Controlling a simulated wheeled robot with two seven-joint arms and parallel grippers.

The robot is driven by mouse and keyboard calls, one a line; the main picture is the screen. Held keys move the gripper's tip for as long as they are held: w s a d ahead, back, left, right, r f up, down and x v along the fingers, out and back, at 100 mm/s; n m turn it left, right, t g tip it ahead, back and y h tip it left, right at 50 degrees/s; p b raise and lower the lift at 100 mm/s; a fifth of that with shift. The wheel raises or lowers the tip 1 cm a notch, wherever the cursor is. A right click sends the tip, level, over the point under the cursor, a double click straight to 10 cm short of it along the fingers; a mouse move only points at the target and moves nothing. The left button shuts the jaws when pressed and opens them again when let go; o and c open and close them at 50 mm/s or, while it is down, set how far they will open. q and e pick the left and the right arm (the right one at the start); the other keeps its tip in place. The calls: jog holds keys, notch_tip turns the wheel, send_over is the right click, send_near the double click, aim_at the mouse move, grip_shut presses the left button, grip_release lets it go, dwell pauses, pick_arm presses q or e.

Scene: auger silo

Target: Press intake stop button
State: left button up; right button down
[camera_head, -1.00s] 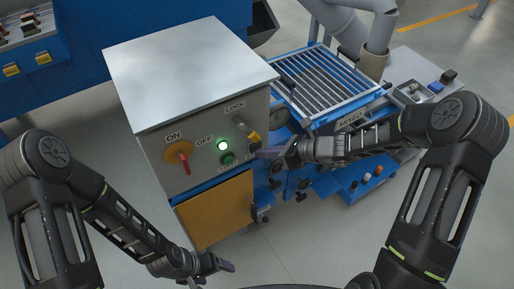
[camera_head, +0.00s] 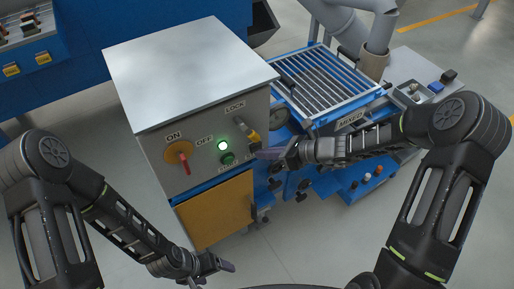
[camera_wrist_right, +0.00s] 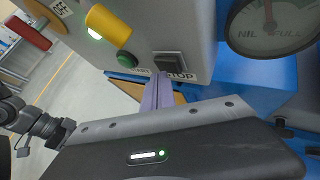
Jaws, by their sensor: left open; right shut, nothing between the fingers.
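The grey control box (camera_head: 190,75) carries the dark square stop button (camera_wrist_right: 168,60), which has a STOP label below it in the right wrist view. The green START button (camera_wrist_right: 127,59) sits left of it and also shows in the head view (camera_head: 228,158). My right gripper (camera_head: 266,153) is shut and empty. Its fingertips (camera_wrist_right: 160,79) are just below the stop button, at the label; I cannot tell whether they touch the panel. My left gripper (camera_head: 228,267) is open and empty, low in front of the box.
A yellow lock knob (camera_wrist_right: 106,22) and a red-handled ON/OFF switch (camera_head: 184,160) are on the same panel. A NIL/FULL gauge (camera_wrist_right: 272,28) is right of the box. A blue-framed grate (camera_head: 320,85) stands behind my right forearm. The floor at front left is clear.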

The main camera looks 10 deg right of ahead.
jog(key=shift+s+d, duration=0.2)
jog(key=shift+s, duration=0.2)
jog(key=s, duration=0.1)
jog(key=s+d, duration=0.1)
jog(key=s, duration=0.2)
jog(key=shift+s+d, duration=0.3)
jog(key=shift+d, duration=0.1)
dwell(0.8)
